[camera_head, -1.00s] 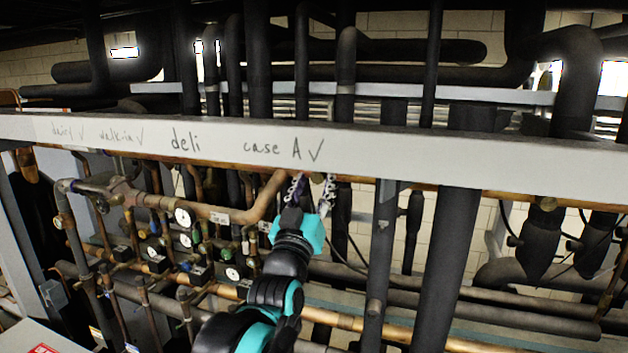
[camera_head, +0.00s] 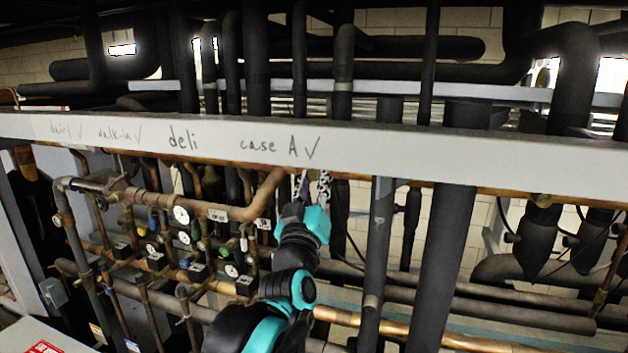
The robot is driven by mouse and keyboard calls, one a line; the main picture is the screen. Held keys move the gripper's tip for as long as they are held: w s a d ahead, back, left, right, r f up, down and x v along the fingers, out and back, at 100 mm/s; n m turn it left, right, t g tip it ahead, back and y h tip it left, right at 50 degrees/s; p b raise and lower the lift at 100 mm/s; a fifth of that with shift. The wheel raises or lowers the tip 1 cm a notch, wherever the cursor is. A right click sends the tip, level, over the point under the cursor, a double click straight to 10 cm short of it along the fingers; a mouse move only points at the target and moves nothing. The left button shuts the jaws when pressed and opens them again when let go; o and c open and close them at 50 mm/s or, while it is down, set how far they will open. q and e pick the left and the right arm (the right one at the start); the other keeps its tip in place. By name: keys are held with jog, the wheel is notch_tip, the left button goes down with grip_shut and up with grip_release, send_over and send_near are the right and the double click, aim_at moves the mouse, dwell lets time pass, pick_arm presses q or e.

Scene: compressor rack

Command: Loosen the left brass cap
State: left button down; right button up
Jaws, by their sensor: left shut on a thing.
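My left gripper (camera_head: 313,183) is raised from below to just under the white beam, near the handwritten "case A". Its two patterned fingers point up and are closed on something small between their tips. That spot lies at the copper pipe under the beam. The left brass cap is mostly hidden by the fingers and the beam, so its turn cannot be seen. My right gripper is not in view.
The white beam (camera_head: 440,159) crosses the whole view just above the gripper. A bent copper pipe (camera_head: 262,200) is close on the left, with gauges (camera_head: 181,214) and valves beyond. Dark vertical pipes (camera_head: 445,250) stand to the right.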

pick_arm(q)
jog(key=shift+n+y, duration=0.4)
jog(key=shift+n, duration=0.3)
jog(key=c, duration=1.3)
grip_release()
jog(key=v, duration=1.2)
jog(key=shift+a+r, duration=0.1)
